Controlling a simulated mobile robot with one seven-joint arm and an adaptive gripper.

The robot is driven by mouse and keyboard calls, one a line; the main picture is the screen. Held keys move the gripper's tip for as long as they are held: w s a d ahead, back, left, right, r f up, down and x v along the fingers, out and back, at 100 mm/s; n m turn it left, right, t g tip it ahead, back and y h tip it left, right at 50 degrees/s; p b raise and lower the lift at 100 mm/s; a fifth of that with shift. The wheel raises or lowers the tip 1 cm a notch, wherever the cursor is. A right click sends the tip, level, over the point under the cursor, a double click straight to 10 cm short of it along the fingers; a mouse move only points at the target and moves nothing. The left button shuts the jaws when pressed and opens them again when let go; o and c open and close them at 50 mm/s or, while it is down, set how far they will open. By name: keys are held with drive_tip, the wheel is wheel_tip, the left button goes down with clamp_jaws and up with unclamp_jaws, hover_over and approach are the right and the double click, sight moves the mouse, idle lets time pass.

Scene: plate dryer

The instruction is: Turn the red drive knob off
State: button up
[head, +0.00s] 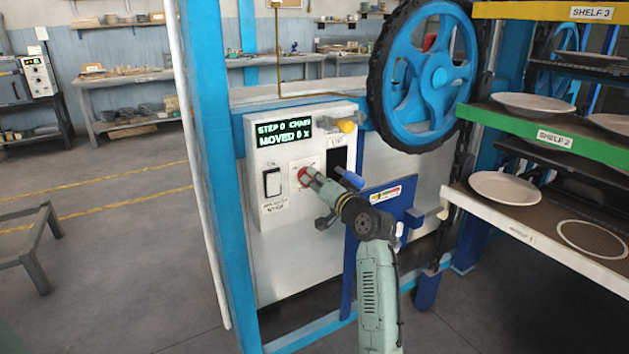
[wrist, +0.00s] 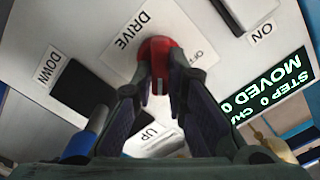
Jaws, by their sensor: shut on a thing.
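The red drive knob (head: 304,176) is on the front of a white control box (head: 270,210), and my gripper (head: 314,183) is at it from the lower right. In the wrist view the red knob (wrist: 160,48) sits between the two fingers of my gripper (wrist: 160,82), which are shut on it. A DRIVE label is beside the knob, and an OFF label (wrist: 201,56) shows to its right in the wrist view. The knob's lower part is partly hidden by the fingers, so its exact setting is hard to tell.
A white rocker switch (head: 272,183) is left of the knob, below a green display (head: 284,133). A big blue wheel (head: 424,78) and plate shelves (head: 530,138) stand at right.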

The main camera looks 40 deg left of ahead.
clamp_jaws()
drive_tip(key=shift+n+b, duration=0.3)
drive_tip(key=shift+b, duration=0.2)
drive_tip(key=shift+s+a+n+b, duration=0.1)
drive_tip(key=shift+s+n+b, duration=0.05)
drive_tip(key=shift+n+b, duration=3.75)
drive_tip(key=shift+s+a+n+b, duration=0.15)
drive_tip(key=shift+n+b, duration=2.8)
drive_tip(key=shift+n, duration=1.85)
drive_tip(key=shift+d, duration=0.1)
drive_tip(key=o, duration=0.6)
unclamp_jaws()
